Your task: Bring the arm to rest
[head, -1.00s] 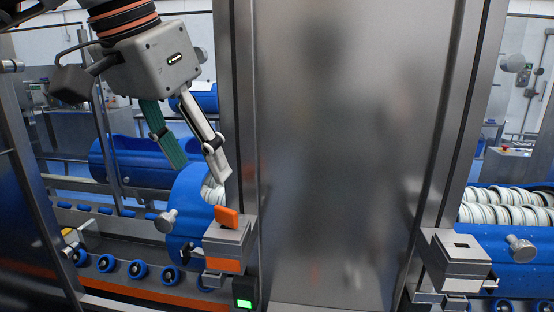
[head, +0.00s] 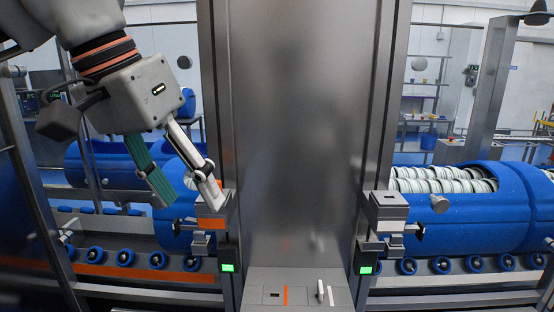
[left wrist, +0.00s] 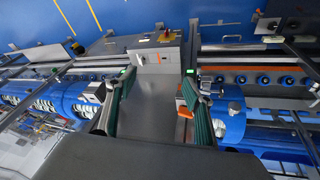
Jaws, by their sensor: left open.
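My left gripper (head: 192,204) is open and empty, pointing down at the left of the head view. One finger shows its green pad; the pale tip of the other overlaps the left latch block (head: 211,214) in the picture. I cannot tell whether they touch. An orange piece (left wrist: 184,108) shows beside the right-hand finger there. My right gripper is in neither view.
A tall steel panel (head: 292,130) stands between two bays. A blue tub (head: 485,225) with stacked white rings (head: 440,182) lies on rollers at the right, beside the right latch block (head: 389,207). Blue tubs also lie behind my left gripper. A control ledge (head: 300,288) juts out below the panel.

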